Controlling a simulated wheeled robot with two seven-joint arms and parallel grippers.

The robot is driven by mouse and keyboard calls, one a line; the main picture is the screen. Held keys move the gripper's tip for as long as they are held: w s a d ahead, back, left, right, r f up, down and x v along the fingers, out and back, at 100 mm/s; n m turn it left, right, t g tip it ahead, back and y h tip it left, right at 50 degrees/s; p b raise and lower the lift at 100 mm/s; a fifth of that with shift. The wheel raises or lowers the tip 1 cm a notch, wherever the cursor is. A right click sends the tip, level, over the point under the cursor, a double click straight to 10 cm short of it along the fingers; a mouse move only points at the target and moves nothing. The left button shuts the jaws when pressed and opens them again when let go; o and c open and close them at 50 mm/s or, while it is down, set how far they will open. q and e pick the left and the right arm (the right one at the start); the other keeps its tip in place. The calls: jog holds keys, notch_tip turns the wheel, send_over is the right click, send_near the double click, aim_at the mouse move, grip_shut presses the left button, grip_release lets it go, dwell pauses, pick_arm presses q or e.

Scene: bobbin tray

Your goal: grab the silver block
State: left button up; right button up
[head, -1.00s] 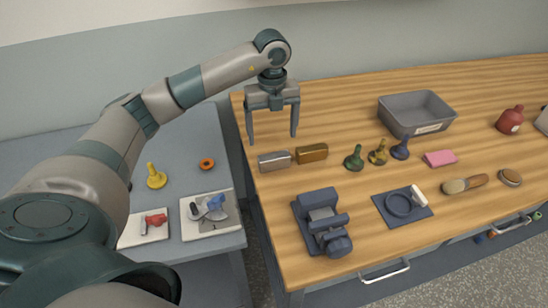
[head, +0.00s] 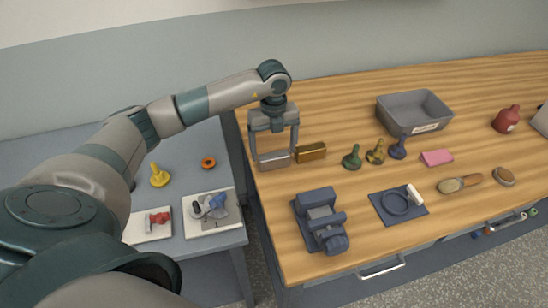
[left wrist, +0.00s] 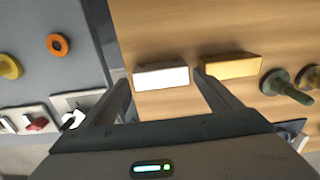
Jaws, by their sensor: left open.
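The silver block (head: 274,161) lies on the wooden table near its left edge. It also shows in the left wrist view (left wrist: 161,78), bright and pale. My left gripper (head: 275,158) is open, pointing down, with its fingers at the two ends of the silver block. In the left wrist view the block shows between and just beyond the fingertips (left wrist: 161,80). I cannot tell whether the fingers touch it. A brass-coloured block (head: 311,152) lies just right of the silver one, close to the right finger. My right gripper is not in view.
Several bobbin-like pieces, such as the green one (head: 352,157), stand right of the brass block. A grey bin (head: 414,110) is behind them. A dark vise-like device (head: 320,220) sits in front. A lower grey table (head: 150,215) is at left.

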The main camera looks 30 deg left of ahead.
aim_at(274, 155)
pick_arm(q)
jog(key=shift+d+f+p, duration=0.1)
jog(key=shift+f+p, duration=0.4)
jog(key=shift+f, duration=1.1)
jog(key=c, duration=1.2)
jog(key=shift+r, duration=0.2)
